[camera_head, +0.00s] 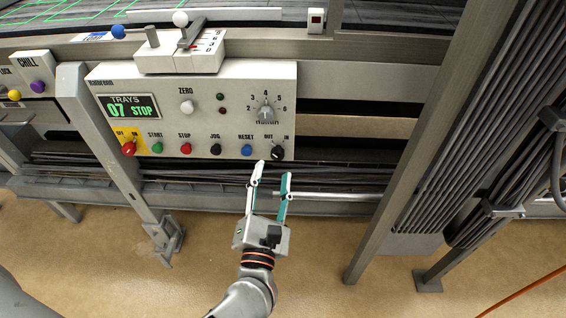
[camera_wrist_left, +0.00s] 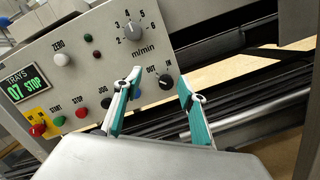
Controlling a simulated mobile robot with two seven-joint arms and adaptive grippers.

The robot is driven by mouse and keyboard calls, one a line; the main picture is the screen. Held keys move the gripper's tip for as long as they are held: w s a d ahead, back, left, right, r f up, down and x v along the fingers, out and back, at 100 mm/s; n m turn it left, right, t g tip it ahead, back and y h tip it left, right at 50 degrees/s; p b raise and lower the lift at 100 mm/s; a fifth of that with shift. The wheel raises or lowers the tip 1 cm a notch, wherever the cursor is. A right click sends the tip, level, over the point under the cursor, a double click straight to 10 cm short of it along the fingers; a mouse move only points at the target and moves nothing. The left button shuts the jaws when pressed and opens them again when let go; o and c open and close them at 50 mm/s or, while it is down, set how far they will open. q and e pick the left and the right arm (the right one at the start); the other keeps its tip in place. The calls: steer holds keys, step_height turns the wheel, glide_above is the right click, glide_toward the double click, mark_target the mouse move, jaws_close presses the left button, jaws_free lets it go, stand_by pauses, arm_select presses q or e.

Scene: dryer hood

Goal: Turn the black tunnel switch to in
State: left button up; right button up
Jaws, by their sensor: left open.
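The black tunnel switch (camera_head: 278,152) is a small round knob at the lower right corner of the grey control panel (camera_head: 200,75), under the labels OUT and IN. It also shows in the left wrist view (camera_wrist_left: 166,82), between the fingers in the picture. Its pointer is too small to read surely. My left gripper (camera_head: 273,170) is open and empty, with its teal-padded fingers pointing up at the panel just below the switch. In the left wrist view the two fingertips (camera_wrist_left: 159,77) are spread either side of the knob. No contact can be made out. My right gripper is not in view.
A blue RESET button (camera_head: 247,150) and black JOG button (camera_head: 215,149) sit left of the switch. A numbered dial (camera_head: 266,113) is above it. A pale rail (camera_head: 330,196) runs below the panel. A steel post (camera_head: 400,170) stands to the right.

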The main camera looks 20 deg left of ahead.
mark_target(277, 158)
arm_select(q)
steer(key=w+f+n, duration=0.1)
steer(key=w, duration=0.2)
steer(key=w+a+f+n+g+b, duration=0.1)
steer(key=w+n, duration=0.1)
steer(key=w, duration=0.1)
steer(key=w+a+f+n+y, duration=0.1)
steer(key=w+f, duration=0.1)
steer(key=w, duration=0.1)
steer(key=shift+w+a+g, duration=0.15)
steer(key=shift+g, duration=0.15)
steer(key=shift+c, duration=0.4)
steer(key=c, duration=1)
